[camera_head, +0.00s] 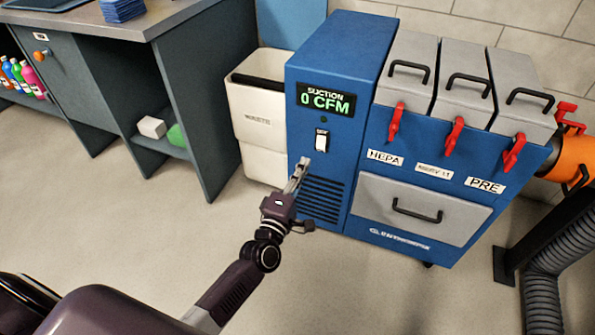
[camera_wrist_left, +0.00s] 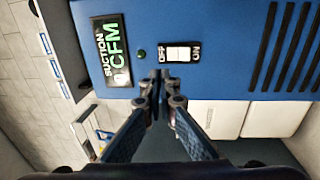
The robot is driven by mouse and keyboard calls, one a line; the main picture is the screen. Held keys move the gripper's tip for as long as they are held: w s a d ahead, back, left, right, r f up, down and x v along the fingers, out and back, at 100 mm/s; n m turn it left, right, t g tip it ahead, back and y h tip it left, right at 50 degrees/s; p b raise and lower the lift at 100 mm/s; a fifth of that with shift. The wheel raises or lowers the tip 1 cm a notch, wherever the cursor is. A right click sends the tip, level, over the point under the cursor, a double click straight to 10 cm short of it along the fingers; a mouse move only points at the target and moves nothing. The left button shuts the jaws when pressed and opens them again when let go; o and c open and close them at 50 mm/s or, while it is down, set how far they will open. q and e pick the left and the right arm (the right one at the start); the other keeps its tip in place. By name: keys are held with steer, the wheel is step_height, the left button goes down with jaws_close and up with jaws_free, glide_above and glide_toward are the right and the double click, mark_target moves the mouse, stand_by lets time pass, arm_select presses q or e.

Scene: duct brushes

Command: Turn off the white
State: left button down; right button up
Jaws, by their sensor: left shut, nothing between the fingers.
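The white rocker switch (camera_head: 321,141) is on the front of the blue suction machine (camera_head: 330,165), below a green display (camera_head: 326,99) reading 0 CFM. In the left wrist view the switch (camera_wrist_left: 178,53) sits between the labels OFF and ON. Which side of it is pressed in is too small to tell. My left gripper (camera_head: 302,166) is shut and empty, just below and left of the switch in the head view. In the wrist view its fingertips (camera_wrist_left: 161,79) are close beside the switch; I cannot tell whether they touch the panel. My right gripper is in neither view.
A white waste bin (camera_head: 262,125) stands left of the machine. Red latches (camera_head: 455,134) hold grey filter lids on its right part, above a grey drawer (camera_head: 385,207). A dark workbench (camera_head: 215,110) is at left. A grey hose (camera_head: 545,285) is at right. The floor in front is clear.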

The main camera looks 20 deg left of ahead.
arm_select(q)
steer(key=shift+s+r, duration=0.2)
steer(key=shift+s, duration=1.5)
